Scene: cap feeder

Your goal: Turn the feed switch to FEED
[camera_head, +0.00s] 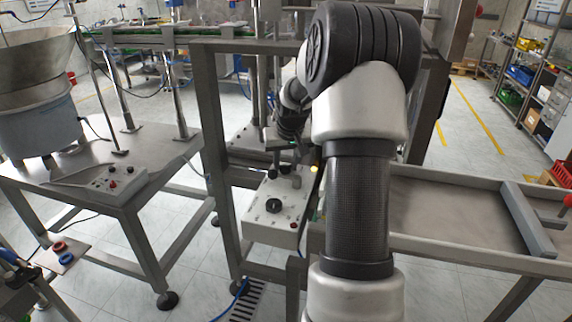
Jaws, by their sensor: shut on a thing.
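A light grey control box (254,229) stands at the centre of the head view, in front of the metal frame. A round black knob (273,205) is on its sloped top, with small buttons near its front edge. My gripper (284,171) reaches down over the back part of this box, behind the black knob and apart from it. Its fingers are shut on a small part at the box top, which looks like the switch. The fingers cover most of that part, so its setting and its labels cannot be read.
A steel tray table (445,205) lies right of my arm. Frame posts stand close around the gripper.

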